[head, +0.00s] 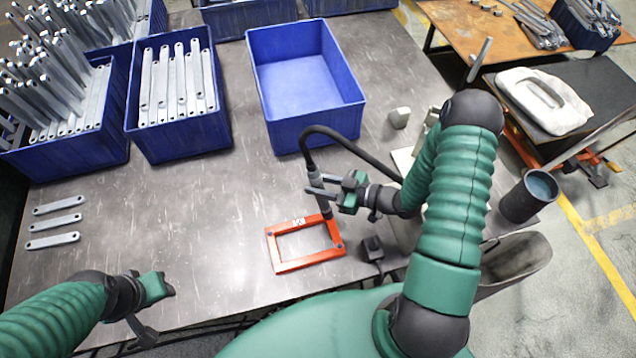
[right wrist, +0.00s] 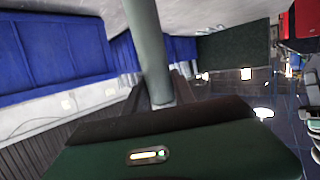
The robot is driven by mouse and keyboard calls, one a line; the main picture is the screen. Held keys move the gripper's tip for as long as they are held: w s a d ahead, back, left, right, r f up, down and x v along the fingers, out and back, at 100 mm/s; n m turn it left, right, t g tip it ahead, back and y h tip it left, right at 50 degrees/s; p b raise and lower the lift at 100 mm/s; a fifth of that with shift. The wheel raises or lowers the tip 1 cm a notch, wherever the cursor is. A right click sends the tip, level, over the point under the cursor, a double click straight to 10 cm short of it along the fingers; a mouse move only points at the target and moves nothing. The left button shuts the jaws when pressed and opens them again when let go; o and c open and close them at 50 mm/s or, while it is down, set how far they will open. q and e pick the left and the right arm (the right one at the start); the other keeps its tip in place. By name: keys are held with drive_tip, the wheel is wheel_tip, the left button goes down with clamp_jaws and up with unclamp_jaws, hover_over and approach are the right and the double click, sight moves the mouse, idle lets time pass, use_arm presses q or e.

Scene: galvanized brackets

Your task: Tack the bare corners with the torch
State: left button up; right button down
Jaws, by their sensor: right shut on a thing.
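An orange-red rectangular frame (head: 305,265) lies flat on the metal table, with small dark spots at some corners. My right gripper (head: 322,187) is shut on the torch (head: 314,176), a grey and dark cylinder with a black hose. The torch's lower end points down at the frame's upper right corner; I cannot tell whether it touches. In the right wrist view the torch (right wrist: 148,50) stands as a grey cylinder between the fingers. My left gripper (head: 150,305) hangs over the table's front left, apart from the frame; its fingers do not show clearly.
Three loose grey bars (head: 55,223) lie at the left. Blue bins of bars (head: 180,145) stand behind, beside an empty blue bin (head: 305,130). A small black block (head: 372,248) is right of the frame. A dark cup (head: 525,200) stands at the right. The table's left middle is clear.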

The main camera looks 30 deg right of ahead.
sight(319, 173)
wheel_tip(319, 173, up, 6)
drive_tip(key=p, duration=0.5)
drive_tip(key=shift+r, duration=0.15)
drive_tip(key=shift+f, duration=0.2)
